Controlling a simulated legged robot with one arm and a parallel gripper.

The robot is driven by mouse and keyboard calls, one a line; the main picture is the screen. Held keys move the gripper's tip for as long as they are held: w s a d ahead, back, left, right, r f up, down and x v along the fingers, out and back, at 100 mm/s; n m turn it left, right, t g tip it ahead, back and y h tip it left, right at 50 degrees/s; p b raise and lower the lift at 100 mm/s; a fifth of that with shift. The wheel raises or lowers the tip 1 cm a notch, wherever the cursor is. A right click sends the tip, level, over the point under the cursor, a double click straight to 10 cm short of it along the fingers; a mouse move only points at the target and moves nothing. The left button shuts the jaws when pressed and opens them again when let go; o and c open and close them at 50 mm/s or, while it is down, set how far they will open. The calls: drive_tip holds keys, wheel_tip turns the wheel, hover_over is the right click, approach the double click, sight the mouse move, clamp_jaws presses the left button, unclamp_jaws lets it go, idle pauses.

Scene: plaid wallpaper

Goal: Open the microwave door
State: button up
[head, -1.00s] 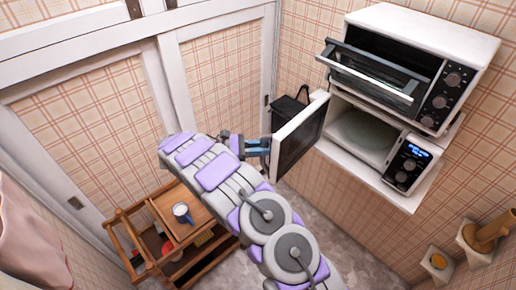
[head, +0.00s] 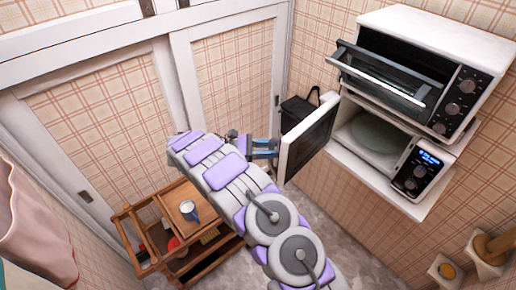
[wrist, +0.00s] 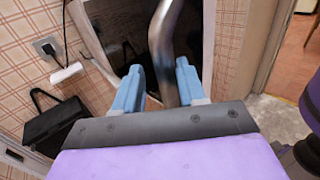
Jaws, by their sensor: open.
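The white microwave (head: 372,140) sits on the lower wall shelf, with its cavity and turntable in view. Its door (head: 307,138) stands wide open, swung out to the left. My gripper (head: 278,149) is at the outer side of the door, near its free edge. In the wrist view my open gripper (wrist: 158,82) has its two blue fingers apart, with the metal door handle (wrist: 166,50) running down between them. The dark door panel (wrist: 118,38) is behind the handle. I cannot tell whether the fingers touch the handle.
A toaster oven (head: 425,70) with its glass door lowered stands above the microwave. A black bag (head: 299,112) hangs on the wall behind the door. A wooden cart (head: 190,212) with a mug (head: 188,208) stands at lower left. Wall holders (head: 445,270) are at lower right.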

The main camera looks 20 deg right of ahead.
drive_tip(key=p+v, duration=0.5)
drive_tip(key=v, duration=0.2)
drive_tip(key=shift+f, duration=0.25)
idle(0.7)
drive_tip(key=shift+w+a+r, duration=0.1)
drive_tip(key=shift+a+r, duration=0.05)
idle(0.7)
